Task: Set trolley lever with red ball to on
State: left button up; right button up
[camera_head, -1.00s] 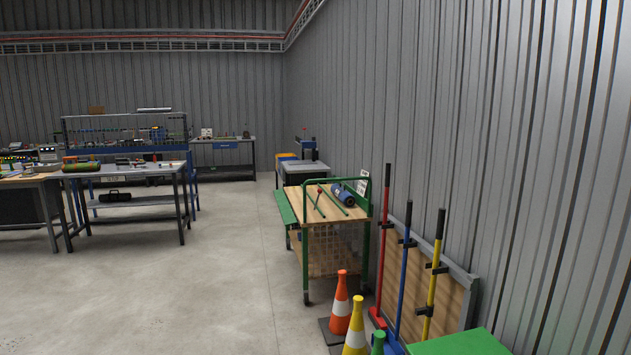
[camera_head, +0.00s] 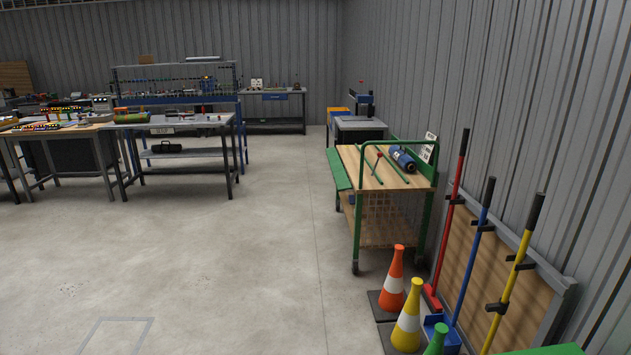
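The trolley (camera_head: 388,243) has a green frame and wooden shelves and stands right of the middle, by the grey wall. On its top is a lever with a small red ball (camera_head: 380,155) at its upper end; the lever's exact setting is too small to tell. A blue roll (camera_head: 403,160) and green bars lie on the same top. A white sign (camera_head: 429,147) hangs by the trolley's handle. Neither of my grippers shows in the head view.
Orange (camera_head: 392,278), yellow (camera_head: 407,316) and green (camera_head: 437,339) cones stand in front of the trolley. Long-handled tools lean by a wooden panel (camera_head: 502,262) at right. Workbenches (camera_head: 180,119) stand at back left. The concrete floor (camera_head: 220,265) left of the trolley is clear.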

aim_at(380, 155)
jog(key=i, duration=6.65)
jog(key=i+z, duration=0.2)
jog(key=z, duration=0.25)
jog(key=i+j+z, duration=0.1)
jog(key=z, duration=0.35)
jog(key=i+j+z, duration=0.2)
jog(key=z, duration=0.25)
jog(key=i+j+z, duration=0.2)
jog(key=z, duration=0.25)
jog(key=i+j+z, duration=0.1)
jog(key=j+z, duration=0.2)
jog(key=z, duration=0.2)
